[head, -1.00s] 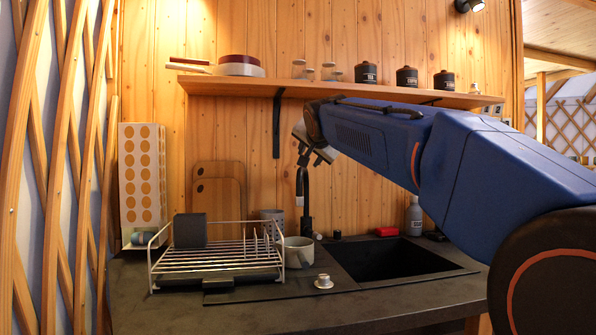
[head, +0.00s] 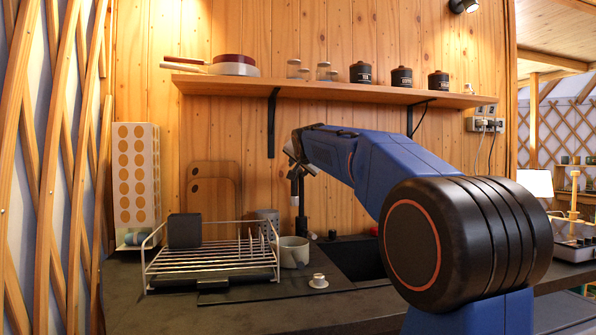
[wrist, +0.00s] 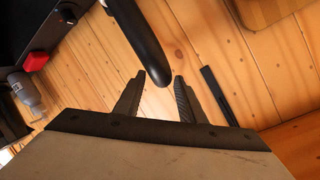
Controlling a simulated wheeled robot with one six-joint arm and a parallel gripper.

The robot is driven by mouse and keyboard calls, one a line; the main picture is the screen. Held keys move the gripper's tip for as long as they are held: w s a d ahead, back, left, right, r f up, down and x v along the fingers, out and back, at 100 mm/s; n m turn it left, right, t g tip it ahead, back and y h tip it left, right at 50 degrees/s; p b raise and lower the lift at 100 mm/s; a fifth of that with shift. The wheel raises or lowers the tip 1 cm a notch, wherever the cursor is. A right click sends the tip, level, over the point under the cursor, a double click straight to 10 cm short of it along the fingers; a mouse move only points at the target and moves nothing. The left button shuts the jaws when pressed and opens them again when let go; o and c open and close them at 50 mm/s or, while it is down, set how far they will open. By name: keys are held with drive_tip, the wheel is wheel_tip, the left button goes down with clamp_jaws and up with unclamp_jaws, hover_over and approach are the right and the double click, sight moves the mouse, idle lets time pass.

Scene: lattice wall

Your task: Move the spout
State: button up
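The black spout (head: 299,213) rises from the back of the sink counter, its upper part partly covered by my gripper in the head view. My gripper (head: 297,166) is at the top of the spout. In the wrist view, the curved black spout (wrist: 143,38) comes down from the top edge. Its rounded end reaches between the two fingertips of my gripper (wrist: 160,76). The fingers stand apart with narrow gaps beside the spout, so my gripper is open. Whether either finger touches the spout is unclear.
The dark sink (head: 358,260) is to the right, partly hidden by my arm. A wooden shelf (head: 330,90) with pots and canisters runs above.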

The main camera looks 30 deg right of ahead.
drive_tip(key=shift+x, duration=1.3)
clamp_jaws()
